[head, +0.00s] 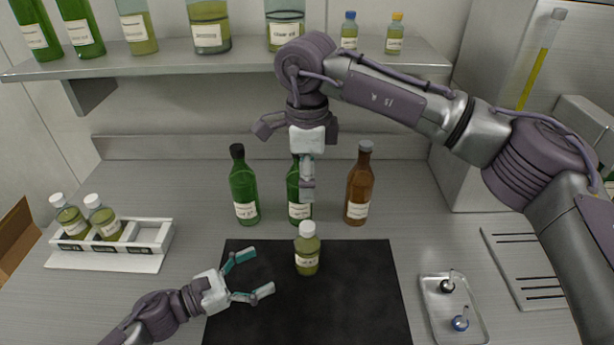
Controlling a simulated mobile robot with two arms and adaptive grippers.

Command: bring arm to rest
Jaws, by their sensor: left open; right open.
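My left gripper (260,273) comes in from the lower left, low over the left part of the black mat (350,310). Its two teal-tipped fingers are spread with nothing between them. They point toward a small white-capped bottle (307,256) of olive-green liquid, which stands upright on the mat, apart from the fingers. My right gripper (307,190) hangs from the arm reaching in from the right, fingers down. It is open, seen nearly edge-on, and hides part of the middle green bottle (296,190). No object shows in it.
Another green bottle (244,190) and a brown bottle (358,190) stand behind the mat. A white rack (150,237) with two small bottles is at left. A metal tray (436,310) with two small items and a slotted plate (525,262) are at right. A bottle-lined shelf (150,67) runs above.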

